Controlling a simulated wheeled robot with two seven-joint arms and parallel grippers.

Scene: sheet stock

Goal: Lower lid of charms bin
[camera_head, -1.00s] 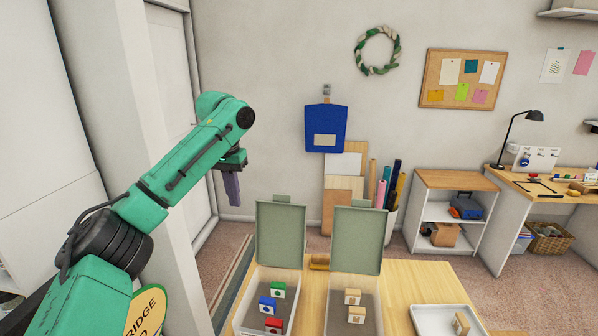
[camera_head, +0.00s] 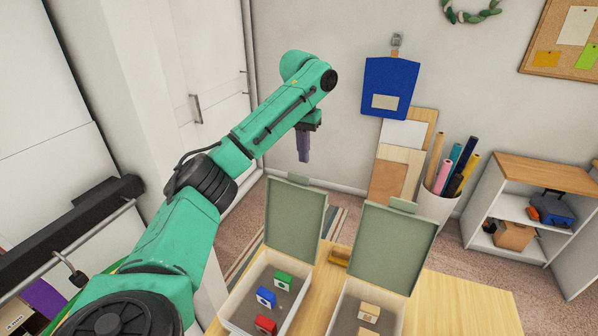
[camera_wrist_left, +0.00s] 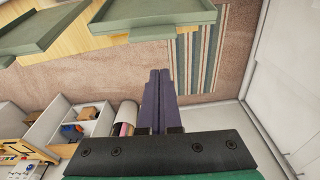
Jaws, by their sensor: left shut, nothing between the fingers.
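Two bins with raised grey-green lids stand side by side on the wooden table. The left bin (camera_head: 236,312) holds red, blue and green blocks, and its lid (camera_head: 295,222) stands open. The right bin (camera_head: 338,316) holds pale wooden blocks, and its lid (camera_head: 393,248) is also open. I cannot read which one is the charms bin. My left gripper (camera_head: 303,158) is shut and empty, pointing down in the air above and behind the left lid. In the left wrist view its fingers (camera_wrist_left: 154,85) are together, and the lids (camera_wrist_left: 150,14) show at the top, apart from the fingers. My right gripper is not in view.
A small yellowish object (camera_head: 338,258) lies between the bins. The table (camera_head: 465,300) is bare to the right. A bin of rolled tubes (camera_head: 437,205) and leaning boards (camera_head: 392,170) stand by the wall. A shelf unit (camera_head: 545,170) is at right.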

